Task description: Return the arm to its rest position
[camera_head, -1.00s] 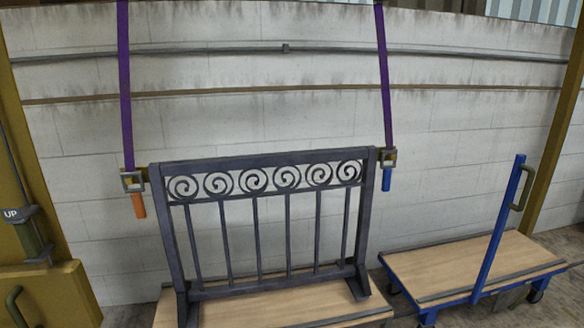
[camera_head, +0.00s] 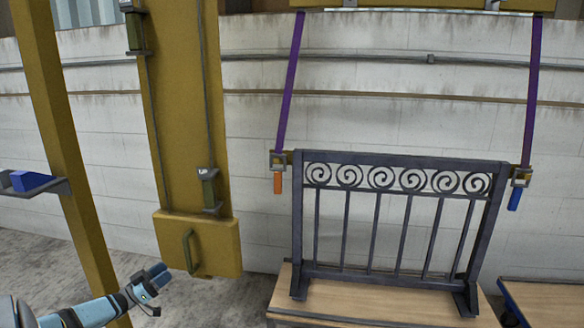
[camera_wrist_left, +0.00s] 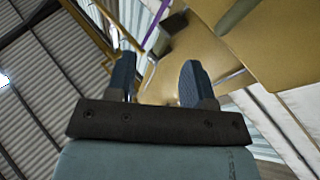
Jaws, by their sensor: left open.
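My left gripper (camera_head: 158,275) comes in from the lower left in the head view, in front of and just left of the yellow post's lower box. Its blue fingers also show in the left wrist view (camera_wrist_left: 155,80), parted with nothing between them. The dark scroll gate (camera_head: 395,235) stands upright on a wooden-topped cart (camera_head: 290,292). Purple straps (camera_head: 288,85) run down to clamps at its two upper corners, one with an orange handle (camera_head: 278,183) and one with a blue handle (camera_head: 515,199). My right gripper is out of view.
The yellow post (camera_head: 182,110) carries a box with a green handle (camera_head: 189,251), close to my left gripper. Another yellow post (camera_head: 62,150) stands at left, with a shelf bearing a blue block (camera_head: 32,181). A second cart (camera_head: 545,305) is at lower right.

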